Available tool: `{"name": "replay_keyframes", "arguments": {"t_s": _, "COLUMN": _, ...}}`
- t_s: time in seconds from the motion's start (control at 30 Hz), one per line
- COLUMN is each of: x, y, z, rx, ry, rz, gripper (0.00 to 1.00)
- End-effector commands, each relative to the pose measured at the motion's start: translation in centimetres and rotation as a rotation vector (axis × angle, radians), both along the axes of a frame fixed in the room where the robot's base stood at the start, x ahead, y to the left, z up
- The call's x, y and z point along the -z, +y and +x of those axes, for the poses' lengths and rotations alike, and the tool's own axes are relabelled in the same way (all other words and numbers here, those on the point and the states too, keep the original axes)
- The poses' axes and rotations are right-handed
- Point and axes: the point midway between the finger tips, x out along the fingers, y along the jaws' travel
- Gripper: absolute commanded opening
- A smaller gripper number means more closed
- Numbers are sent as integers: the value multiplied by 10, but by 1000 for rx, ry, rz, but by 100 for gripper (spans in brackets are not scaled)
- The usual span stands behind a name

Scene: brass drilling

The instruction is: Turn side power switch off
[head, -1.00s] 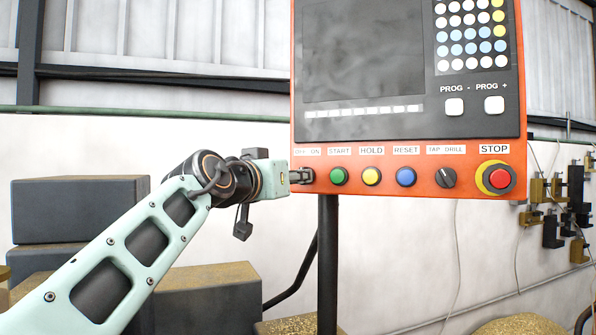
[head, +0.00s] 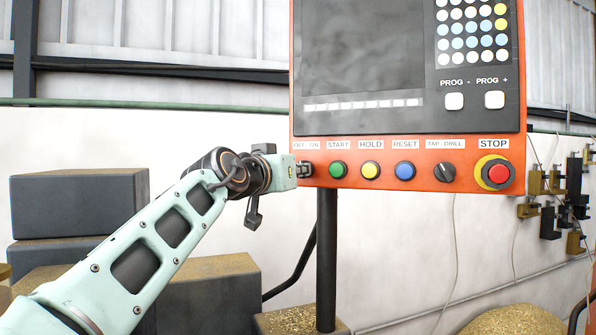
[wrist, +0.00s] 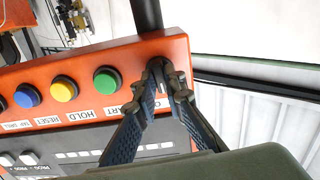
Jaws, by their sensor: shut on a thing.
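The red control panel (head: 420,175) carries an OFF/ON label (head: 307,145) at its lower left corner. My gripper (head: 305,169) is at the panel face just under that label. It also shows in the wrist view (wrist: 166,72), its two dark fingers close together at the panel's corner. The fingers are shut on the power switch, which they mostly hide. I cannot tell which way the switch points.
Right of the gripper are the green START button (head: 337,169), yellow HOLD button (head: 371,170), blue RESET button (head: 405,170), tap/drill knob (head: 445,172) and red STOP button (head: 498,174). A black post (head: 326,260) stands below the panel. Dark blocks (head: 78,205) are at left.

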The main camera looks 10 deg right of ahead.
Motion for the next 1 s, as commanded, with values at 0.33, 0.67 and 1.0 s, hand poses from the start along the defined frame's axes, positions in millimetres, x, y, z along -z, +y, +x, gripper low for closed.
{"name": "replay_keyframes", "arguments": {"t_s": 0.33, "x": 2, "y": 1, "z": 0, "rx": -3, "ry": 128, "rz": -191, "gripper": 0}}
{"name": "replay_keyframes", "arguments": {"t_s": 0.67, "x": 0, "y": 0, "z": 0, "rx": 0, "ry": 258, "rz": -386, "gripper": 0}}
{"name": "replay_keyframes", "arguments": {"t_s": 1.0, "x": 0, "y": 0, "z": 0, "rx": 1, "ry": 257, "rz": -385, "gripper": 21}}
